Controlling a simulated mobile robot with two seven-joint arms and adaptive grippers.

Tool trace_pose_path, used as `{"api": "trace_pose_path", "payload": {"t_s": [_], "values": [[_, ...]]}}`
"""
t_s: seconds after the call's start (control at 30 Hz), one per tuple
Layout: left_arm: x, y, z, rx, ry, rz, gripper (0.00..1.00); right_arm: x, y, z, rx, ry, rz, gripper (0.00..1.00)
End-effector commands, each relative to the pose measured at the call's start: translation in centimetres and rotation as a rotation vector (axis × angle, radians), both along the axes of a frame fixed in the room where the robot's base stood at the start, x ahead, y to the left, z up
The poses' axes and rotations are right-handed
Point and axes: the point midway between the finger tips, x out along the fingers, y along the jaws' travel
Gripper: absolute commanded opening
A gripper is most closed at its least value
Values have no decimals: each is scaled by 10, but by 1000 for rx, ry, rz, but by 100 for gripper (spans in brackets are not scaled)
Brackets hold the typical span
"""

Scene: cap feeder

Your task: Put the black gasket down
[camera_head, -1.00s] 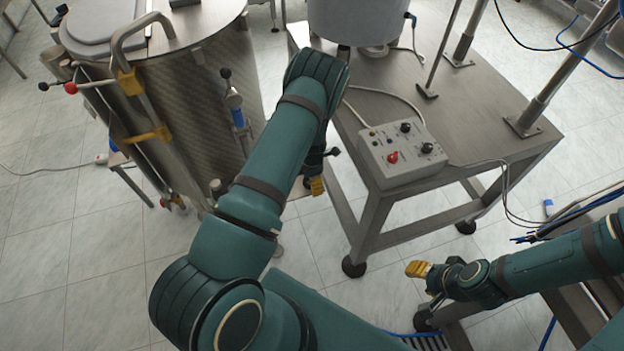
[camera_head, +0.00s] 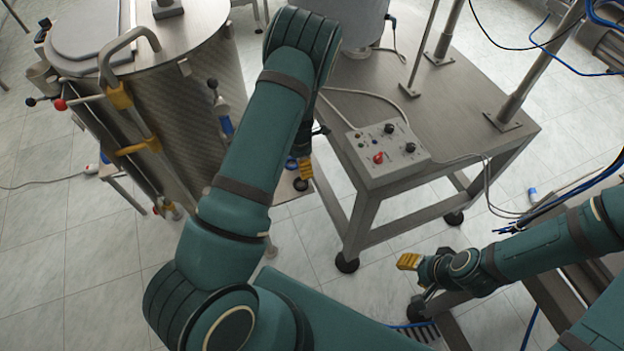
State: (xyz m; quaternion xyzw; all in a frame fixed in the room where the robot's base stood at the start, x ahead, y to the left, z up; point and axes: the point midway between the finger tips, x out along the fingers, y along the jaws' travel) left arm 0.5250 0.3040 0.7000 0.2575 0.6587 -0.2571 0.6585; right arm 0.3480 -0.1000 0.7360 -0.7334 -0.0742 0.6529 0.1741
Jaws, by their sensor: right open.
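My left arm reaches up through the middle of the view. My left gripper (camera_head: 306,168) is mostly hidden behind that arm.
A steel table (camera_head: 440,95) carries a grey control box (camera_head: 387,155) with a red knob and the base of a light grey vessel (camera_head: 362,22). A large steel tank (camera_head: 190,90) with handles stands at the left. Cables hang at the right. Tiled floor is clear at lower left.

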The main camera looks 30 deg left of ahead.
Motion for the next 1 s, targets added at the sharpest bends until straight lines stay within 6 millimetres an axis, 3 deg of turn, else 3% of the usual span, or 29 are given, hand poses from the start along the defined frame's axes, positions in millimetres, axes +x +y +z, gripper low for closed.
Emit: {"api": "trace_pose_path", "payload": {"t_s": [0.17, 0.37, 0.5, 0.7, 0.83, 1.0], "values": [[-38, -25, -14, -27, 18, -323, 79, 0, 0, 0, 0, 1, 0, 47], [-96, -83, -19, -84, -35, -978, 79, 0, 0, 0, 0, 1, 0, 47], [-129, -129, -7, -107, -147, -1453, 79, 0, 0, 0, 0, 1, 0, 47], [-163, -182, 20, -76, -346, -1986, 79, 0, 0, 0, 0, 0, 0, 47], [-174, -199, 32, -43, -433, -2163, 79, 0, 0, 0, 0, 0, 0, 47], [-178, -205, 37, -27, -464, -2227, 79, 0, 0, 0, 0, 0, 0, 47]]}}
